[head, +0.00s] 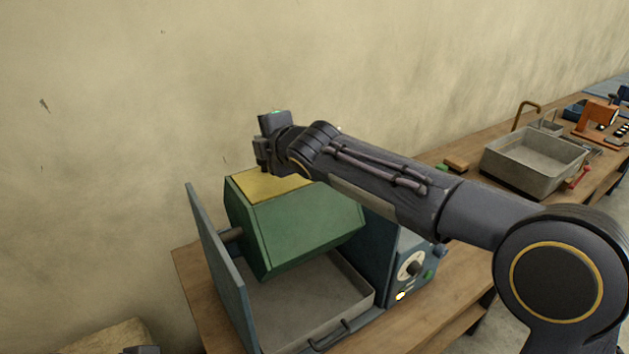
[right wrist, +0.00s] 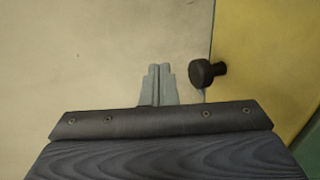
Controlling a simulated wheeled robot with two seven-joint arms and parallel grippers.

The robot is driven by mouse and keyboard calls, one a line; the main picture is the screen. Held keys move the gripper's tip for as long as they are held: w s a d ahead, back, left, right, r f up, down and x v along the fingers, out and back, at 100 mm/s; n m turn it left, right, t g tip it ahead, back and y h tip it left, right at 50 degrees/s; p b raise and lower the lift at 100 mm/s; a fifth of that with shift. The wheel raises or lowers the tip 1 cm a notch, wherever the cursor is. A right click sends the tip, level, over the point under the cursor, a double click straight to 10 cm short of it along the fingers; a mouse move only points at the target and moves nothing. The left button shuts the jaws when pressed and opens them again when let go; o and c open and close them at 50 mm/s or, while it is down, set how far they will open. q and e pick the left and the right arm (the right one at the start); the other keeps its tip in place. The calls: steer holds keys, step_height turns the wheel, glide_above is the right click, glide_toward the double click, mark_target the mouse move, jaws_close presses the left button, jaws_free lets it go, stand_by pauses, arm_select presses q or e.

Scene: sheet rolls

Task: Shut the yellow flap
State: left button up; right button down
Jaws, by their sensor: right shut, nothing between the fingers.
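The yellow flap (head: 268,185) is on the upper side of the green drum (head: 300,228) in the head view, partly hidden by my right gripper and forearm. In the right wrist view the yellow flap (right wrist: 262,60) fills the right side, with a black round knob (right wrist: 205,72) near its left edge. My right gripper (head: 262,163) is above the far left part of the flap. In the right wrist view its fingertips (right wrist: 158,72) are together and empty, left of the knob and apart from it. I cannot tell how far the flap stands open. My left gripper's fingers do not show.
The drum hangs between a blue-grey side plate (head: 222,270) and a blue control housing (head: 400,262), above a grey tray (head: 310,300). The wall (head: 110,130) is close behind. A metal basin (head: 530,165) stands on the wooden bench at the right.

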steer(key=shift+w+a+f+g+h+p, duration=0.15)
steer(key=shift+w+f+g+h+p, duration=0.15)
steer(key=shift+f+g+p, duration=0.2)
stand_by(0.3)
